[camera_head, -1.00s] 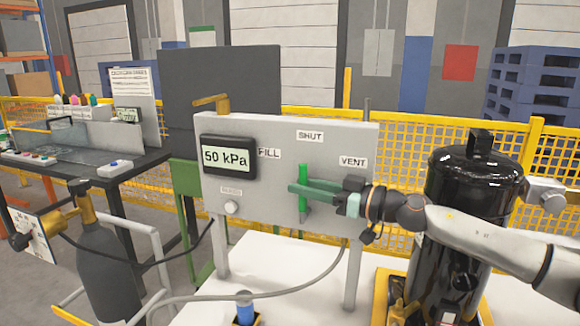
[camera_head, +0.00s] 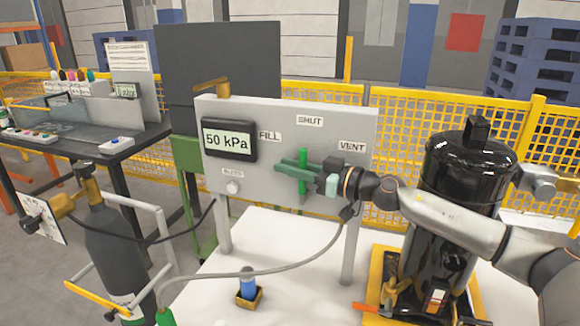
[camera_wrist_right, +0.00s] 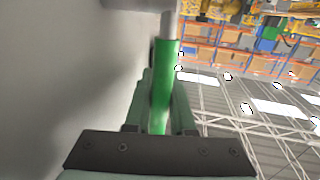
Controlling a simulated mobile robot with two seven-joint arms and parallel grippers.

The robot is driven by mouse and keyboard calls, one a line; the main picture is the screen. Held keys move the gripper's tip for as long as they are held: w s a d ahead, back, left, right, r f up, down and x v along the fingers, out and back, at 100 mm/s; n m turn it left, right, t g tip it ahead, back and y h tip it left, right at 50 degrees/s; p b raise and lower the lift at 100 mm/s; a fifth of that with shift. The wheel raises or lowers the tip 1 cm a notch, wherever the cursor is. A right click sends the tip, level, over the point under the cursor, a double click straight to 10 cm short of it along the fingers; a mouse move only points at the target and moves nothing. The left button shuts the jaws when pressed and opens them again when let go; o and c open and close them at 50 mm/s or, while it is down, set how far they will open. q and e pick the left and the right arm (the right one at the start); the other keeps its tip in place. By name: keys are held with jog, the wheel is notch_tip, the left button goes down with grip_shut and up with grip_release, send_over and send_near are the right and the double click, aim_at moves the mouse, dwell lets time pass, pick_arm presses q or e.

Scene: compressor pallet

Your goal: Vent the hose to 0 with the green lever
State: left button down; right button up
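The green lever (camera_head: 302,158) stands upright on the front of the grey panel (camera_head: 345,120), below the SHUT label (camera_head: 310,120). The FILL label (camera_head: 269,136) is to its left and the VENT label (camera_head: 352,147) to its right. The gauge (camera_head: 229,140) reads 50 kPa. My right gripper (camera_head: 290,170) reaches in from the right with its fingers at the lever. In the right wrist view the lever (camera_wrist_right: 166,85) runs between the two fingers (camera_wrist_right: 161,100), close to both; whether they press on it is unclear. My left gripper is out of view.
A grey hose (camera_head: 270,271) curves below the panel. A black compressor tank (camera_head: 465,190) stands at the right, close to my right arm. A dark gas cylinder (camera_head: 108,245) is at the left, and a small blue part (camera_head: 247,283) stands on the white surface. Yellow mesh fencing (camera_head: 405,130) runs behind.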

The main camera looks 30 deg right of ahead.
grip_shut()
dwell(0.9)
